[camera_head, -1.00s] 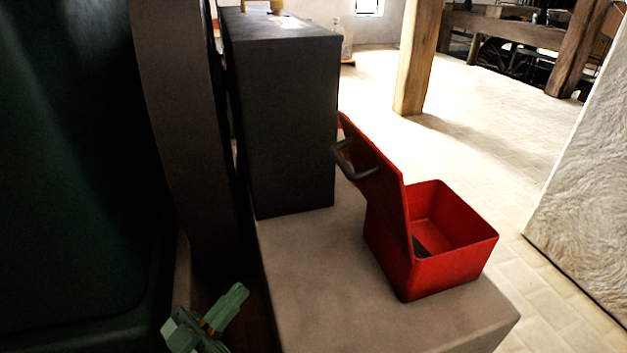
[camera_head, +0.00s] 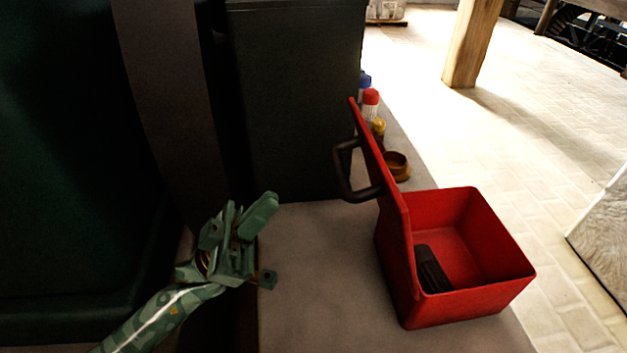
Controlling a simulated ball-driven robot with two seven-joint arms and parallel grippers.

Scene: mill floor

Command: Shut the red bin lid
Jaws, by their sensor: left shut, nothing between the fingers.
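The red bin (camera_head: 468,300) stands on the right part of a grey-brown tabletop. Its red lid (camera_head: 383,180) is open, raised steeply on the bin's left side and leaning a little to the left. A dark handle (camera_head: 347,182) sticks out from the lid's left face. A black object (camera_head: 432,269) lies inside the bin. My green left gripper (camera_head: 266,242) is shut and empty, at the left edge of the tabletop, left of the lid and apart from it. My right gripper is not in view.
A large dark box (camera_head: 295,100) stands at the back of the tabletop (camera_head: 310,290). Behind the lid are a red-capped bottle (camera_head: 370,101), a blue-capped one (camera_head: 364,82) and a brown bowl (camera_head: 397,166). The tabletop between gripper and bin is clear.

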